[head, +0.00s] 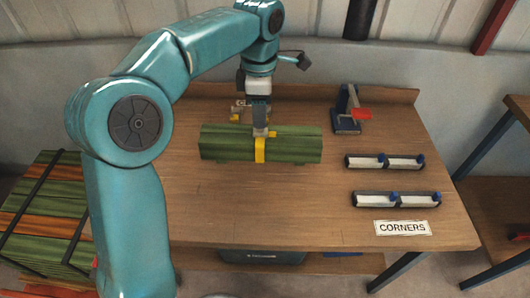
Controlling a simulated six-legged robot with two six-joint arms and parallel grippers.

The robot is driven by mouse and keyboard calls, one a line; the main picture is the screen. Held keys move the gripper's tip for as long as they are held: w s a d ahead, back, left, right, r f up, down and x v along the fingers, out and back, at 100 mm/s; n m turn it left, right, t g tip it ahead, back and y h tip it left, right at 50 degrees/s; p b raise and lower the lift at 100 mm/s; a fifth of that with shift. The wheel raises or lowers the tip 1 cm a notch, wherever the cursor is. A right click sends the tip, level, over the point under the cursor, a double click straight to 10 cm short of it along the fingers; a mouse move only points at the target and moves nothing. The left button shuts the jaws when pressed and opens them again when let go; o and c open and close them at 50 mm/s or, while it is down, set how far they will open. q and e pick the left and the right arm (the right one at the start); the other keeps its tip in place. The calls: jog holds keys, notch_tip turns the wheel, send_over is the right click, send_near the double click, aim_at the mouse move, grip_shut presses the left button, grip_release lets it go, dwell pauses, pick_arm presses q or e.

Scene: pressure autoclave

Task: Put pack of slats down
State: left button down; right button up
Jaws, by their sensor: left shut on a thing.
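The pack of slats (220,145) is a bundle of green slats with a yellow band around its middle. It is over the left-centre of the wooden table (300,200), lying level. My left gripper (260,132) points down onto the top of the pack at the yellow band and is shut on it. I cannot tell whether the underside of the pack touches the table. My right gripper does not show.
Two white-and-black holders with blue ends (385,161) lie at the right, above a "CORNERS" label (403,228). A dark stand with a red part (347,118) is at the back. Strapped green and orange slats (45,215) stand at the left. The table's front middle is clear.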

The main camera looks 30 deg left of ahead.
aim_at(260, 152)
pick_arm(q)
notch_tip(260, 152, down, 13)
jog(key=shift+s+f+b, duration=0.15)
jog(key=shift+b, duration=0.25)
jog(key=shift+f, duration=0.25)
jog(key=c, duration=0.6)
grip_release()
jog(key=shift+c, duration=0.2)
jog(key=shift+s, duration=0.1)
